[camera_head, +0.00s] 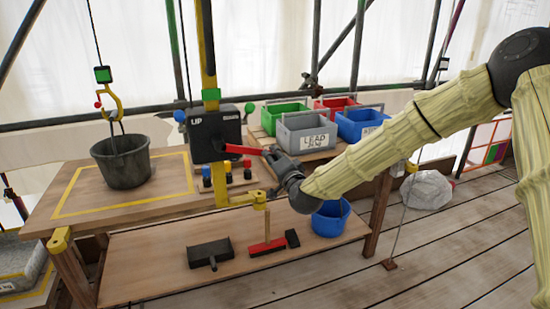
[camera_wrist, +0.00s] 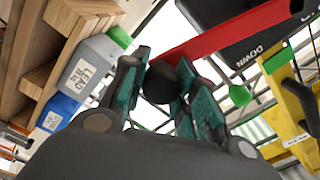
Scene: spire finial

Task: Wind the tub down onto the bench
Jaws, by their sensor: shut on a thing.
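The dark tub (camera_head: 121,162) hangs upright from the yellow hook (camera_head: 111,101) over the yellow-taped area of the bench (camera_head: 85,195). I cannot tell whether its base touches the wood. The black winch box (camera_head: 213,133), marked UP, sits on the yellow post. Its red crank (camera_head: 242,149) points right, towards my gripper (camera_head: 270,153). In the wrist view, the red crank arm (camera_wrist: 225,37) ends in a black knob (camera_wrist: 160,83) between the teal-padded fingers of my gripper (camera_wrist: 165,88), which is shut on it. The word DOWN shows on the winch box (camera_wrist: 270,50) there.
Green, red, blue and grey crates, the grey one (camera_head: 303,138) marked LEAD, stand behind on the right. A blue bucket (camera_head: 331,218), a black brush (camera_head: 210,253) and a red-headed tool (camera_head: 267,247) are on the lower shelf. A white sack (camera_head: 426,190) lies on the floor.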

